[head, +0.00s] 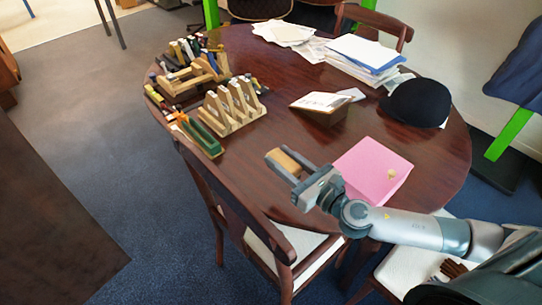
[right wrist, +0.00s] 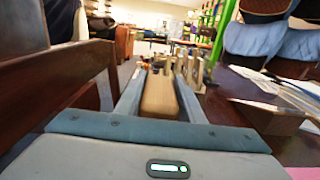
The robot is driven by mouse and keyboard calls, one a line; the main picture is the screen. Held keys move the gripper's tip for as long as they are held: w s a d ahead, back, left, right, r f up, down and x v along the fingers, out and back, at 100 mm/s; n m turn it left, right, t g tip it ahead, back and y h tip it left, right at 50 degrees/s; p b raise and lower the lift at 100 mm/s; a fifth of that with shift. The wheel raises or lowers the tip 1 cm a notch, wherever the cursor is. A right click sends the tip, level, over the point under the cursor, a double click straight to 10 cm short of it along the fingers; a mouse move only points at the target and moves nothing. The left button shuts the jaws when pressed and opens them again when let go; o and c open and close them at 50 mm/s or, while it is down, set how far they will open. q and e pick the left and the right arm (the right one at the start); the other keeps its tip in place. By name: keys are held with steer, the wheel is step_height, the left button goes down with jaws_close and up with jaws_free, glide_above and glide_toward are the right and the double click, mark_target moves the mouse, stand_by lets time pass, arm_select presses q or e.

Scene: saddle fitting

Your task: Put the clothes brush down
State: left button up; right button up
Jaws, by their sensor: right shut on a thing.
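The clothes brush (right wrist: 160,97) is a tan wooden block between the two fingers of my right gripper (right wrist: 158,85) in the right wrist view. In the head view the brush (head: 284,160) shows at the tip of my right gripper (head: 290,165), which is shut on it. The gripper is over the near edge of the dark oval table (head: 250,160), beside the chair back and left of a pink box. I cannot tell its exact height above the table. My left gripper is not in view.
A pink box (head: 372,171) stands right of the gripper. Wooden racks (head: 232,106) with tools fill the table's left side. A wedge-shaped stand (head: 320,107), a black cap (head: 417,102) and papers (head: 365,55) lie farther back. A chair back (head: 225,190) rises at the near edge. The table's middle is bare.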

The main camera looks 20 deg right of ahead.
steer(key=a+r+m+t+h, duration=0.1)
steer(key=a+r+m+h, duration=0.2)
steer(key=r+h, duration=0.3)
steer(key=shift+s+a+r+m, duration=0.25)
steer(key=shift+r+m, duration=0.25)
steer(key=shift+r, duration=0.5)
steer(key=shift+a, duration=0.1)
